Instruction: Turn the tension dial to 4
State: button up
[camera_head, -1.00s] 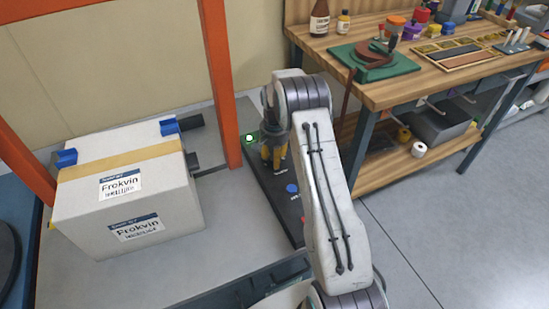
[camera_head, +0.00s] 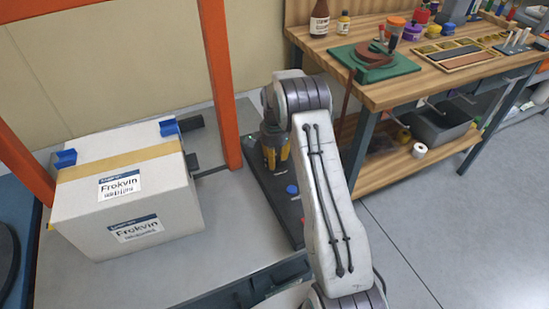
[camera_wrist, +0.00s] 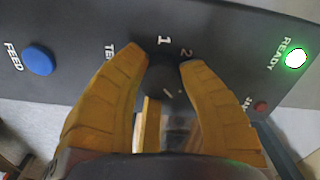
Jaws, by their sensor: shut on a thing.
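The black tension dial (camera_wrist: 167,75) shows between the yellow fingers of my gripper (camera_wrist: 164,62) in the wrist view. The fingers are shut on the dial from both sides. White numbers 1 and 2 show on the panel just past the fingertips; no 4 is visible, and the "TE" label is partly covered. A small pale mark shows on the dial, but I cannot tell which number it points to. In the head view my gripper (camera_head: 272,156) is down at the dark control panel (camera_head: 285,212), and the dial is hidden there.
A wooden workbench (camera_head: 375,90) stands right.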

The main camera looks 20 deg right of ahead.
jog(key=shift+s+f, duration=0.15)
jog(key=o, duration=1.2)
jog(key=shift+o, duration=0.2)
jog(key=shift+r, duration=0.2)
notch_tip(320, 180, up, 12)
jog(key=shift+f, duration=0.1)
